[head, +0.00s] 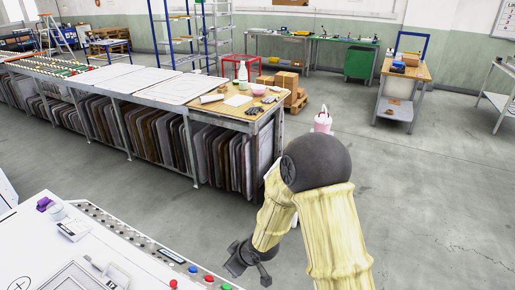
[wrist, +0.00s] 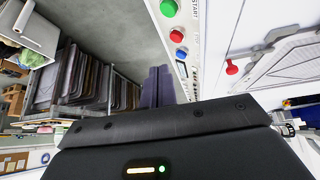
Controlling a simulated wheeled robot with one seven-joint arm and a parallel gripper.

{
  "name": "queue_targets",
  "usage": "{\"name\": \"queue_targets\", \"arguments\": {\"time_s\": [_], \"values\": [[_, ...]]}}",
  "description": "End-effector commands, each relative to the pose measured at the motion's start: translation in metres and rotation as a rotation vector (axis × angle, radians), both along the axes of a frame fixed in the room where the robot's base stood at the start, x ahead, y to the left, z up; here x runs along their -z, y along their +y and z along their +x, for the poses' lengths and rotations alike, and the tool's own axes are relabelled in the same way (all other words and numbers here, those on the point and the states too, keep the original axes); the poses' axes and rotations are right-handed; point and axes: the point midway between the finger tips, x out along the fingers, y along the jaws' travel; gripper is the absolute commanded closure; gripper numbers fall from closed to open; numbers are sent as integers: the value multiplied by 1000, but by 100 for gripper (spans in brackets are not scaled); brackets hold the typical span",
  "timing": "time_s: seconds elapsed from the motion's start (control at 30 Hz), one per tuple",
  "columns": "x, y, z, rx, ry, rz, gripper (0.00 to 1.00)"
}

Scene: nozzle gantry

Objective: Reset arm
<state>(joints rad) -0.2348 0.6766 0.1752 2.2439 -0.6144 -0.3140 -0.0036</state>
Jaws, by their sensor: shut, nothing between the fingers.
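My gripper (head: 249,262) hangs at the end of my bent, cream-sleeved arm in the lower middle of the head view. It is just right of the button edge of a white machine (head: 150,214). In the wrist view the dark fingers of my gripper (wrist: 158,84) are together, with nothing held between them. Beside them there run a green button (wrist: 168,8) and a red button (wrist: 176,36) on the machine's panel. My gripper appears apart from the buttons.
A workbench (head: 222,112) with several items on top and upright boards below stands ahead. A cart (head: 404,72) stands at the back right. The grey floor at right is clear.

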Motion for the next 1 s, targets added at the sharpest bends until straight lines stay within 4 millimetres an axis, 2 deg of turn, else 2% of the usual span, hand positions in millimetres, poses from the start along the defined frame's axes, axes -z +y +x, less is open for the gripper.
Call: {"name": "queue_targets", "arguments": {"time_s": [0.03, 0.13, 0.27, 0.4, 0.5, 0.6, 0.73, 0.83, 1.0], "values": [[-14, -21, 3, 61, -1, -28, 100], [-36, -63, 1, 198, 20, -85, 100], [-64, -115, -14, 380, 65, -139, 100], [-92, -162, -41, 573, 127, -169, 100], [-109, -189, -67, 708, 181, -170, 100], [-123, -210, -96, 832, 241, -157, 100], [-134, -222, -123, 938, 302, -133, 100], [-136, -225, -132, 970, 324, -123, 100], [-136, -225, -133, 972, 329, -123, 100]]}}
